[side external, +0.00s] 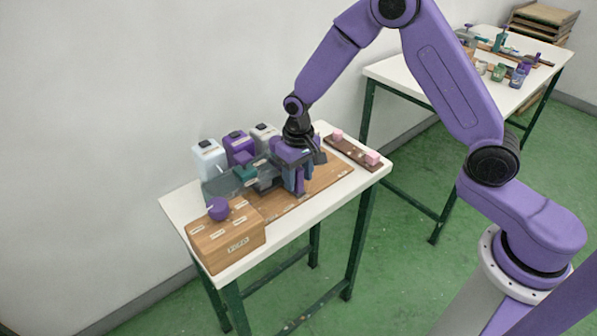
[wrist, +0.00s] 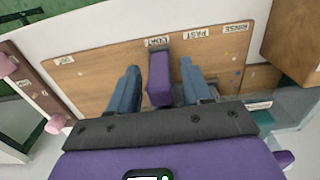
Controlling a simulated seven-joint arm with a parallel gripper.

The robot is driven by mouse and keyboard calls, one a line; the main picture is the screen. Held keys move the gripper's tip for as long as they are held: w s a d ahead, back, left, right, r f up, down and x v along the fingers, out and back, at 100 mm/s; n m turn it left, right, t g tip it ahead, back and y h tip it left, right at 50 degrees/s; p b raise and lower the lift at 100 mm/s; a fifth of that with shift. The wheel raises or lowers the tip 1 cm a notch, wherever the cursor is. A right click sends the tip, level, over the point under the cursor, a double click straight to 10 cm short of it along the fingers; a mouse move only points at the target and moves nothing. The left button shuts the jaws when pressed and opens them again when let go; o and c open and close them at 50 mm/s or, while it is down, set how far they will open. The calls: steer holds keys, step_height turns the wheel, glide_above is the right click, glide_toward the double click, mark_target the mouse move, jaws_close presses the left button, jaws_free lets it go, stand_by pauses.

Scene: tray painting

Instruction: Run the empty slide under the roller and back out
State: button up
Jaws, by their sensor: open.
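My gripper (wrist: 158,80) is open, pointing down over the wooden board (side external: 325,172). Its two blue fingers stand on either side of a purple upright block (wrist: 160,82), with a gap visible on both sides. This block may be the slide's handle; the slide's body is not clear to me. Labels are fixed along the board's edge.
A wooden box (side external: 225,240) with a purple knob (side external: 218,208) stands at the table's near left. White (side external: 209,160), purple (side external: 238,148) and pale (side external: 265,138) containers stand behind the housing. A dark rail (side external: 352,152) with pink blocks lies at the right.

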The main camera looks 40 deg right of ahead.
step_height(320, 180, up, 17)
steer(key=shift+r, duration=0.2)
stand_by(0.4)
steer(key=shift+f, duration=0.1)
step_height(320, 180, down, 18)
steer(key=shift+r, duration=0.15)
stand_by(0.7)
